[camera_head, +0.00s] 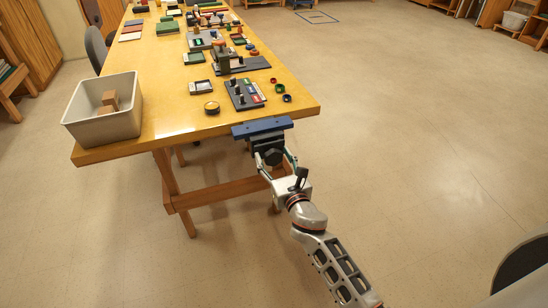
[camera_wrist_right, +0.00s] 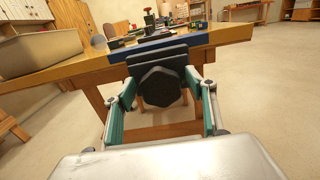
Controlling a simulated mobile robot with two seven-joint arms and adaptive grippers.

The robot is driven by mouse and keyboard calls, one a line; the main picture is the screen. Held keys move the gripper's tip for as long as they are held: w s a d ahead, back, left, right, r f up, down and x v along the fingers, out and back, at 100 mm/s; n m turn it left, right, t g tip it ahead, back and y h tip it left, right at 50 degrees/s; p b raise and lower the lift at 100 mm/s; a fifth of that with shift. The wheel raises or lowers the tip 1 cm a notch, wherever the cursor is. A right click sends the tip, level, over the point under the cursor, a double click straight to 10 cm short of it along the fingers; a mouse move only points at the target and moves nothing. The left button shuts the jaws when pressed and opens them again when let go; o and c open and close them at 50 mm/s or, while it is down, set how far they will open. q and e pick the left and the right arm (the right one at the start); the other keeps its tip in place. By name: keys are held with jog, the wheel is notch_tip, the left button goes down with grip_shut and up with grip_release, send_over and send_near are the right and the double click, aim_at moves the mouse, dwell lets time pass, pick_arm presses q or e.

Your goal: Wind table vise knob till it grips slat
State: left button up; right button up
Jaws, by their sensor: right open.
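The table vise is on the near end of the wooden table. Its long blue jaw (camera_head: 262,127) lies along the edge, with a dark jaw plate (camera_wrist_right: 157,58) in front. The black faceted knob (camera_wrist_right: 160,87) faces my right wrist camera. My right gripper (camera_head: 274,159) is open, with one finger on each side of the knob. In the right wrist view, small gaps show between the fingers and the knob. I cannot make out a separate slat; any gap between the jaws is hidden from both views. My left gripper is not in view.
A grey bin (camera_head: 104,128) with wooden blocks stands at the table's near left corner. A dark board (camera_head: 245,101) with several small parts, a round yellow-topped item (camera_head: 211,107) and small rings (camera_head: 278,88) lie behind the vise.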

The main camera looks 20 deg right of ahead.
jog(key=shift+c, duration=0.3)
jog(key=c, duration=1.1)
